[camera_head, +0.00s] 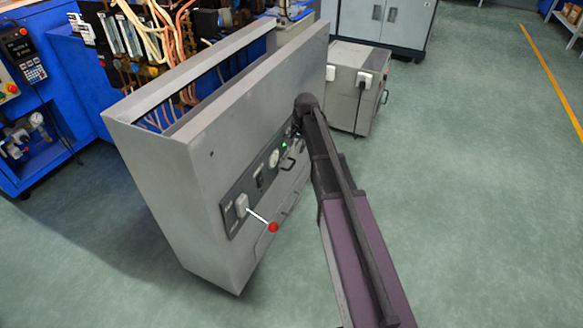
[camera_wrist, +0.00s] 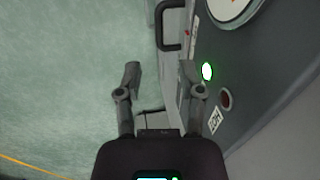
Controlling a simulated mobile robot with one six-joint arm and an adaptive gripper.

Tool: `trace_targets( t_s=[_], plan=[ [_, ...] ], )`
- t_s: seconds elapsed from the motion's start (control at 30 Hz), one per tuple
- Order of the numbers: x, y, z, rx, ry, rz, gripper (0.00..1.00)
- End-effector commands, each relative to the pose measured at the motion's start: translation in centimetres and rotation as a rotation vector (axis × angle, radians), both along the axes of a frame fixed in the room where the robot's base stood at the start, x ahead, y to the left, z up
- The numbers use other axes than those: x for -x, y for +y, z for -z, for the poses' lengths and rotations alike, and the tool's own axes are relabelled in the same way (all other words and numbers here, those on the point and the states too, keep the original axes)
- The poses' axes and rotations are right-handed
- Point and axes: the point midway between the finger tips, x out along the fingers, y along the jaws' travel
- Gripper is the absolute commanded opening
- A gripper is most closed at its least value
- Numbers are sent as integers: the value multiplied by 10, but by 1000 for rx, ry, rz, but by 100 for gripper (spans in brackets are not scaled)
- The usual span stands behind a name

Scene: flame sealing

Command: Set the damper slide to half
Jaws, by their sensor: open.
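I cannot tell which part is the damper slide, as no readable label marks it. A black bracket-shaped handle (camera_wrist: 160,40) sticks out from the grey panel in the wrist view, beyond my fingertips. It also shows on the cabinet front in the head view (camera_head: 289,164). My gripper (camera_wrist: 162,80) is open, with nothing visibly held between its fingers. Its right finger is close to the panel face; whether it touches is unclear. The head view shows my arm reaching to the cabinet's far end, and it hides most of the gripper.
The grey cabinet (camera_head: 165,190) carries a dark control strip with a gauge (camera_head: 274,158) and a red-knobbed lever (camera_head: 273,227) that juts out. Floor (camera_head: 460,180) to the right is clear.

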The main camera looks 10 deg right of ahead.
Motion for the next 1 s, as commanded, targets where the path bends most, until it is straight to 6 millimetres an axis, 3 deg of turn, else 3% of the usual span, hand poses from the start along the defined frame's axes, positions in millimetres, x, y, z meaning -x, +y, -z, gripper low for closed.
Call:
trace_targets(
  t_s=[1.0],
  plan=[
    [-8,11,80,0,0,0,50]
  ],
)
